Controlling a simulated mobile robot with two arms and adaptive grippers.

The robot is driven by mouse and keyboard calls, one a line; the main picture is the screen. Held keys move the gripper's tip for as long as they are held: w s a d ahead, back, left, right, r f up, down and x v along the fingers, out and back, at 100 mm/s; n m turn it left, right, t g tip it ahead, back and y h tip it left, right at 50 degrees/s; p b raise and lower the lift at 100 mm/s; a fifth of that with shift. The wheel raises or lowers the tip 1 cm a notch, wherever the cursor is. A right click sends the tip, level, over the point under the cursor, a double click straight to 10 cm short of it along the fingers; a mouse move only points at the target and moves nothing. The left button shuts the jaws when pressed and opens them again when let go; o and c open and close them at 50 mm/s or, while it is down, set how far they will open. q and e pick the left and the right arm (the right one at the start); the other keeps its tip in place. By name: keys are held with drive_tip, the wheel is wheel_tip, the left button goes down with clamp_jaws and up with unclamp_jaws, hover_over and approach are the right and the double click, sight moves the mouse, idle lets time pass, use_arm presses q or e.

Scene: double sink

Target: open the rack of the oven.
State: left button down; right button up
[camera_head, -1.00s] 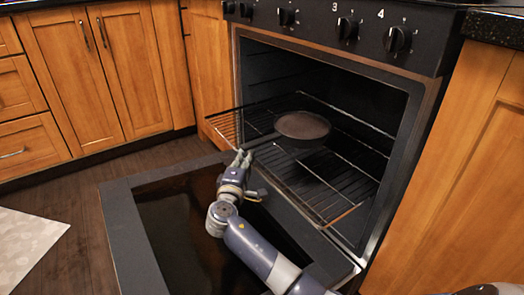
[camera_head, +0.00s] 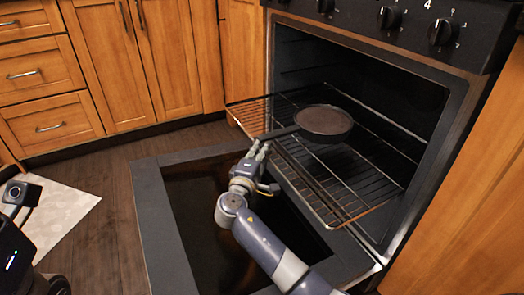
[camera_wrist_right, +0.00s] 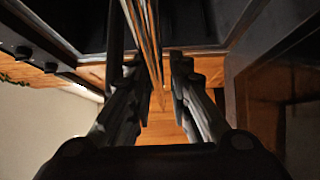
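The oven rack (camera_head: 355,199) is a dark wire grid that sticks out of the oven (camera_head: 365,85) over the lowered door (camera_head: 160,225). A dark round pan (camera_head: 324,120) lies on the rack, its handle pointing left toward the rack's front edge. My right gripper (camera_head: 262,146) is at the front edge of the rack, near the end of the pan handle. The exact contact is hard to see. My left gripper is not in view.
Wooden cabinets stand at the left (camera_head: 115,60) and right (camera_head: 470,190) of the oven. The open oven door lies low below the rack and my right arm.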

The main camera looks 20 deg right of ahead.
drive_tip(key=v, duration=1.2)
idle(0.3)
